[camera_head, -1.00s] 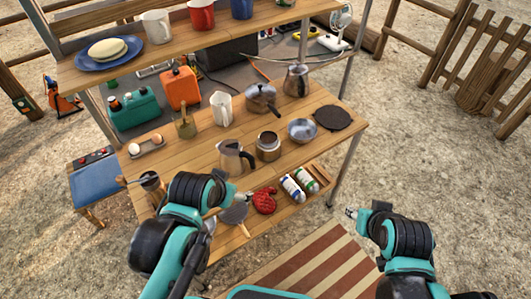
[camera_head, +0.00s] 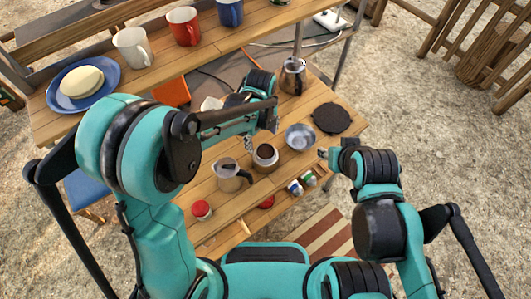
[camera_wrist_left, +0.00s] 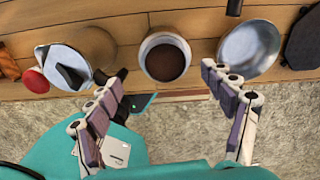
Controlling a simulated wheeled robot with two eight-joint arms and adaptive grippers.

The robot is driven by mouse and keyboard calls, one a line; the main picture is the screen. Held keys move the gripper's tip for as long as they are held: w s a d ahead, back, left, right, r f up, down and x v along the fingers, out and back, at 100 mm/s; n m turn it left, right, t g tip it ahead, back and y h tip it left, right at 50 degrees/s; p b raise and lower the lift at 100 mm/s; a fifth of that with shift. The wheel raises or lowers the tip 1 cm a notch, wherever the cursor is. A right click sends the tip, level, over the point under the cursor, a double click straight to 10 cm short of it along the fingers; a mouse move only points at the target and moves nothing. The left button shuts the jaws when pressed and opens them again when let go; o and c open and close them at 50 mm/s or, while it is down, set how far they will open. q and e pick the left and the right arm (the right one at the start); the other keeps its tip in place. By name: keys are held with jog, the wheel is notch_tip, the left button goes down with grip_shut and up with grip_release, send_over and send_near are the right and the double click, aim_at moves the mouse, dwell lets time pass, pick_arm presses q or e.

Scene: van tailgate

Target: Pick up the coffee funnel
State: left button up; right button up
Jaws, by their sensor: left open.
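The coffee funnel, filled with brown grounds (camera_head: 266,152), appears to sit in the open moka pot base (camera_head: 265,165) on the wooden shelf. In the left wrist view the round dark grounds (camera_wrist_left: 165,62) lie inside the pale metal rim (camera_wrist_left: 148,44), ahead of the fingers. My left gripper (camera_head: 272,122) is above and behind the base in the head view. Its fingers (camera_wrist_left: 172,112) are spread wide with nothing between them. My right gripper (camera_head: 326,154) is right of the base, apart from it, small and unclear.
A metal pitcher (camera_head: 230,180) stands close left of the base. A metal bowl (camera_head: 300,138) and a black disc (camera_head: 332,118) lie to the right. A kettle (camera_head: 293,76) stands behind. The upper shelf holds mugs (camera_head: 184,26) and a blue plate (camera_head: 70,104).

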aim_at(264, 153)
pick_arm(q)
jog(key=shift+s+f, duration=0.1)
jog(key=shift+f, duration=0.5)
jog(key=f, duration=0.1)
jog(key=f+b, duration=0.1)
jog(key=f, duration=0.1)
jog(key=f+b, duration=0.1)
jog(key=f, duration=0.1)
jog(key=shift+w+d+f, duration=0.1)
jog(key=shift+w+d, duration=0.1)
jog(key=shift+d, duration=0.15)
jog(key=c, duration=1.2)
